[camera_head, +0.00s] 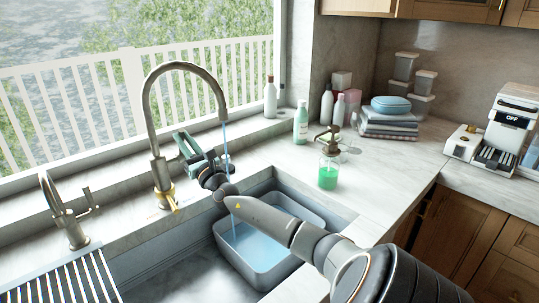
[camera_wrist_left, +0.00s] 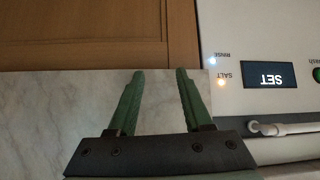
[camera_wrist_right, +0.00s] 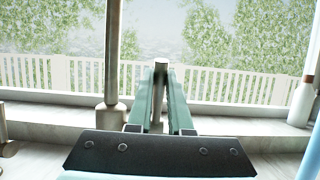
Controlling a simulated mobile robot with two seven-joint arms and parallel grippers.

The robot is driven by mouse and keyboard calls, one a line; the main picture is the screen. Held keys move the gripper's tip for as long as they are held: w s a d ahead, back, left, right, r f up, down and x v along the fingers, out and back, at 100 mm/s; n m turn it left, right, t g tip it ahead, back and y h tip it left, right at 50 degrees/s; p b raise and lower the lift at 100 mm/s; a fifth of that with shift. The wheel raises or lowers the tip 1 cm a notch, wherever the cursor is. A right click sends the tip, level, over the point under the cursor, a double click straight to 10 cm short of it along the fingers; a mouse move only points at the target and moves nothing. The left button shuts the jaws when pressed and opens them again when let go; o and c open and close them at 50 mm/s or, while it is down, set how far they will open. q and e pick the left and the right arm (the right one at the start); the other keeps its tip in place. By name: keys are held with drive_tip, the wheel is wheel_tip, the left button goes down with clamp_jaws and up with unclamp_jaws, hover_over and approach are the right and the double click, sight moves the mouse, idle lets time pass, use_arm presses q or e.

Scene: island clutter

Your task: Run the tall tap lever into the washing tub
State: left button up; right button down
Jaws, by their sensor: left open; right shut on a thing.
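The tall tap (camera_head: 155,130) arches over the sink at the window, and a thin blue stream (camera_head: 226,140) falls from its spout. The grey washing tub (camera_head: 265,272) stands in the sink with bluish water in it. My right gripper (camera_head: 186,146) is just right of the tap's post, its jaws shut on a slim upright metal piece that looks like the tap lever (camera_wrist_right: 161,66); its lower part is partly hidden between the fingers. The tap's post (camera_wrist_right: 112,60) stands left of it in the right wrist view. My left gripper (camera_wrist_left: 160,78) is open and empty.
A small tap (camera_head: 70,215) and a striped rack (camera_head: 65,282) are at left. A green soap dispenser (camera_head: 328,175), bottles (camera_head: 301,122) and folded towels (camera_head: 388,122) stand on the right counter. An appliance panel (camera_wrist_left: 262,75) is beside my left gripper.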

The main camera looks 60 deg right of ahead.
drive_tip(key=shift+w+a, duration=0.1)
drive_tip(key=shift+a, duration=0.05)
drive_tip(key=shift+x, duration=1.35)
drive_tip(key=shift+r, duration=0.2)
drive_tip(key=shift+w+d+r, duration=0.15)
drive_tip(key=shift+w+d, duration=0.05)
drive_tip(key=shift+w, duration=0.15)
drive_tip(key=c, duration=1)
unclamp_jaws()
drive_tip(key=shift+a, duration=0.15)
drive_tip(key=shift+o, duration=1.2)
drive_tip(key=shift+f, duration=0.2)
